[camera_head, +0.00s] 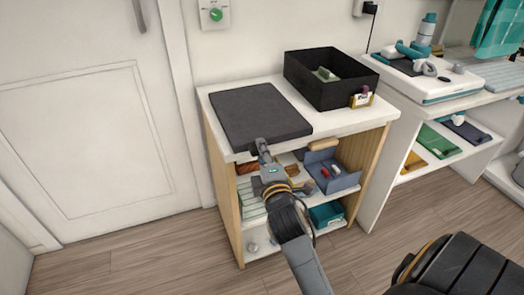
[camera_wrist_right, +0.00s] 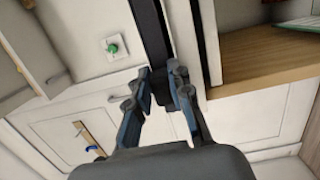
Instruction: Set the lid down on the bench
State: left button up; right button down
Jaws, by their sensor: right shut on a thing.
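The lid (camera_head: 258,116) is a flat dark grey slab over the left part of the white bench (camera_head: 325,123) top. It looks level and flat against the top; I cannot tell whether a thin gap is left under it. My right gripper (camera_head: 262,149) is shut on the lid's front edge, reaching up from the front. In the right wrist view the lid (camera_wrist_right: 149,27) shows edge-on as a dark band running down to the fingers (camera_wrist_right: 164,88). My left gripper is not in view.
An open black box (camera_head: 318,92) with a label stands on the bench right of the lid. Below, shelves hold a blue-grey tray (camera_head: 336,182) and a teal box (camera_head: 327,214). A white door (camera_head: 88,138) is at left; a second unit with a white device (camera_head: 430,82) is at right.

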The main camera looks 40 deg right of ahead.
jog(key=shift+f, duration=0.4)
jog(key=c, duration=1.1)
grip_release()
jog(key=shift+c, duration=0.2)
